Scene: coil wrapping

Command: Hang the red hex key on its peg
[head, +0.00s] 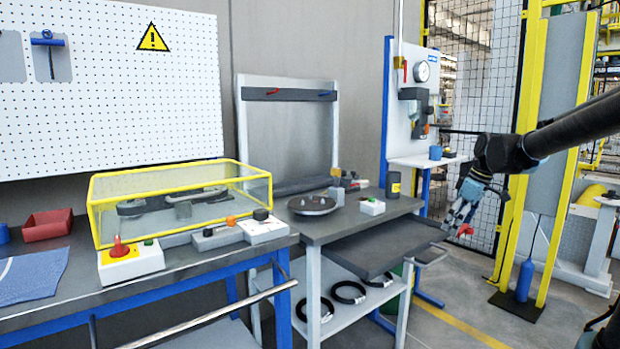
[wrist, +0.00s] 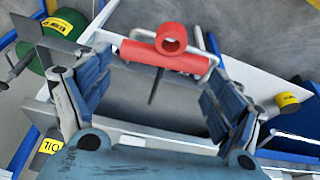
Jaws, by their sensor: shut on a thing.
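The red hex key (wrist: 160,55) has a thick red handle with a round end facing the wrist camera and a thin dark shaft. My gripper (wrist: 162,66) is shut on its handle, between the two blue-padded fingers. In the head view, the red hex key (head: 466,230) shows small at the tips of my gripper (head: 459,224), in the air right of the table's pulled-out drawer. A blue T-handled tool (head: 47,41) hangs on a grey plate on the white pegboard (head: 120,100) at the upper left. A second grey plate is cut off at the left edge; no peg shows on it.
A yellow-framed clear box (head: 180,195) stands on the left bench. The open drawer (head: 385,245) juts out beside my gripper. A grey rack bar (head: 298,94) carries small red and blue pieces. A yellow post (head: 520,130) stands by my arm. Floor is clear at the lower right.

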